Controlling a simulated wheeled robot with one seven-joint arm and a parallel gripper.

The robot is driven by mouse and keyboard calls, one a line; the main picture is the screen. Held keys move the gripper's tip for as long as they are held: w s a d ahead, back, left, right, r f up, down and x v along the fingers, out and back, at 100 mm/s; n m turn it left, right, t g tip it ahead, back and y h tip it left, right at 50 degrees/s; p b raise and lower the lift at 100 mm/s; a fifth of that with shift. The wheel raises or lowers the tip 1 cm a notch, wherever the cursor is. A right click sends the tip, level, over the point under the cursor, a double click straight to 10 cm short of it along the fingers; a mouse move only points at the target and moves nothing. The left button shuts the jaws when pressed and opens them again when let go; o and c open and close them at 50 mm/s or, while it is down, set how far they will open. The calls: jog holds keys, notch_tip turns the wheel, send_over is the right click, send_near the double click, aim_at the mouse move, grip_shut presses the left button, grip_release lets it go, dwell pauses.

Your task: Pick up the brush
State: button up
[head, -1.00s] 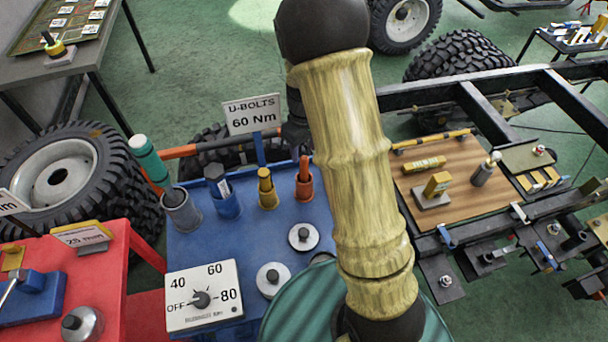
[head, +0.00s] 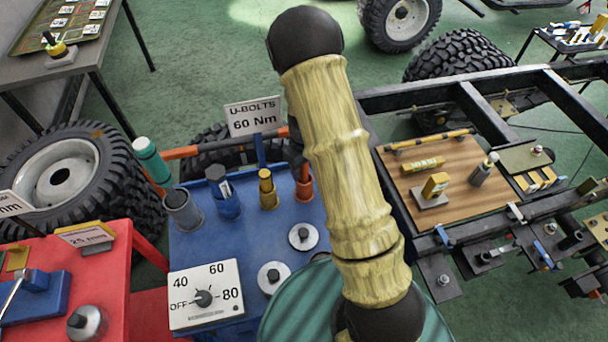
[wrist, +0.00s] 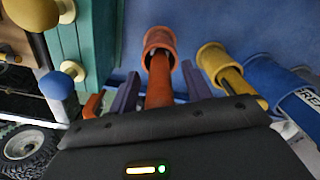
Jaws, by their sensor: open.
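Several coloured cups with upright tools stand at the back of the blue table (head: 240,250). No bristles show, so I cannot tell for sure which tool is the brush. The orange cup (wrist: 160,40) holds an orange handle (wrist: 158,90) that points up toward the wrist camera. My gripper (wrist: 158,84) is open, with one purple-grey finger on each side of the orange handle; I cannot tell whether they touch it. The orange cup also shows in the head view (head: 304,190), partly behind my arm. My gripper is mostly hidden there.
The yellow cup with its handle (wrist: 240,88) stands close to the right finger, with the blue cup (wrist: 272,78) beyond. A U-bolts sign (head: 252,116) rises behind the cups. A dial box (head: 205,293) and round weights (head: 303,236) stand in front.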

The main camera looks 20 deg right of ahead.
jog(key=shift+f, duration=0.6)
jog(key=shift+c, duration=0.2)
grip_shut()
